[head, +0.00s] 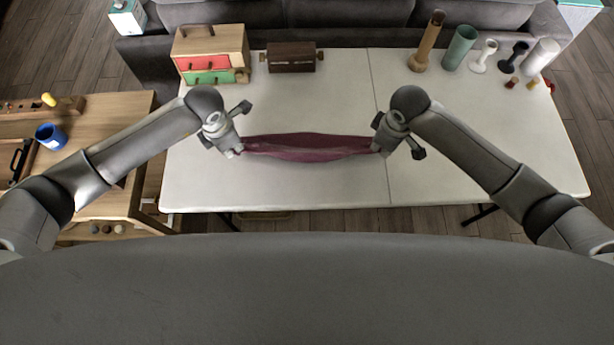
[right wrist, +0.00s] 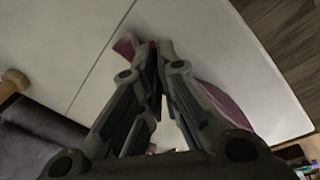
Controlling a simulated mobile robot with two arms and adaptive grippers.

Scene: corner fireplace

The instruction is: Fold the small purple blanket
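The purple blanket (head: 308,147) is stretched between my two grippers over the white table (head: 290,190), as a long, narrow, bunched band. My left gripper (head: 236,151) is at the blanket's left end and appears shut on it. My right gripper (head: 380,150) is at the right end, with its fingers closed together. In the right wrist view the fingertips (right wrist: 157,45) meet on the blanket, and purple cloth (right wrist: 225,105) shows on both sides of them. Whether the blanket's lower edge touches the table is hard to tell.
A wooden drawer box (head: 212,55) and a dark wooden chest (head: 291,57) stand at the table's back left. Several cylinders and small stands, including a green cylinder (head: 460,48), are at the back right. A wooden workbench (head: 110,120) adjoins on the left. The front table area is clear.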

